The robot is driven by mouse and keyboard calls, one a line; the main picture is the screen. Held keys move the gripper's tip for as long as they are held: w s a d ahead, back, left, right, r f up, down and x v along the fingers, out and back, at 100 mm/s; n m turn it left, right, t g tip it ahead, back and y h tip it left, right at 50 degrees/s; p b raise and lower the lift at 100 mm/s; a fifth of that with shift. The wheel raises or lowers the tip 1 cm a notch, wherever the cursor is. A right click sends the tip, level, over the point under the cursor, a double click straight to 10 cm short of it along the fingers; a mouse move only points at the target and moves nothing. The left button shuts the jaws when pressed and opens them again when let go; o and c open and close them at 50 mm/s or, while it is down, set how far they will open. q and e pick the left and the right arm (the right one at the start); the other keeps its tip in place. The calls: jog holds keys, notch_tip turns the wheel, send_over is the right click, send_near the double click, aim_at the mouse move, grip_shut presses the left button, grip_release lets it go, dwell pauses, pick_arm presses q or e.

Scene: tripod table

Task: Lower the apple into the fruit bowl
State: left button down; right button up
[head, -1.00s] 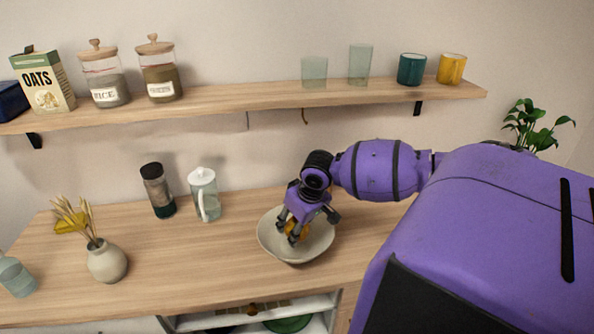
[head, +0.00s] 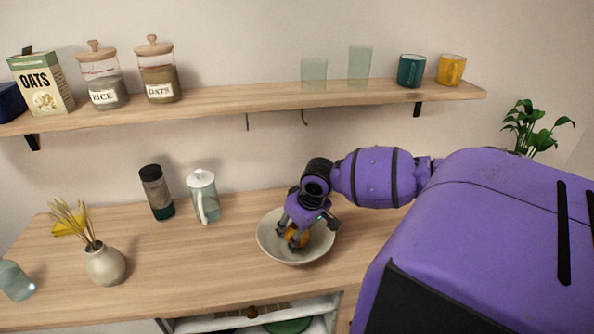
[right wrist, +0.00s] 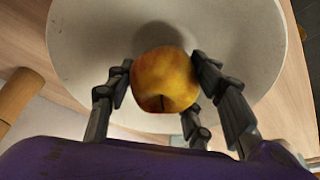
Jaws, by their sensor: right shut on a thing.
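The apple (right wrist: 163,80) is yellow-orange and sits between the dark fingers of my right gripper (right wrist: 160,88) in the right wrist view. My right gripper (head: 296,238) is shut on the apple (head: 297,237), which shows partly between the fingers in the head view. The fruit bowl (head: 270,245) is a wide, pale, shallow bowl on the wooden counter. The apple and fingertips are over the inside of the bowl (right wrist: 80,45), low within its rim outline. I cannot tell whether the apple touches the bowl's bottom. My left gripper is out of view.
A glass pitcher (head: 203,197) and a dark-lidded bottle (head: 157,192) stand left of the bowl. A vase (head: 105,264) with dried stems is farther left. A wall shelf (head: 240,101) with jars and mugs runs above. The counter (head: 190,260) between vase and bowl is clear.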

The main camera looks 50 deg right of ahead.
aim_at(306, 235)
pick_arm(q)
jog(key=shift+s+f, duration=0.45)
pick_arm(e)
jog(key=shift+f, duration=1.1)
jog(key=o, duration=1.4)
jog(key=shift+c, duration=0.2)
jog(key=v, duration=1.1)
jog(key=shift+d, duration=0.1)
jog(key=shift+s+r, duration=0.15)
jog(key=shift+r, duration=0.4)
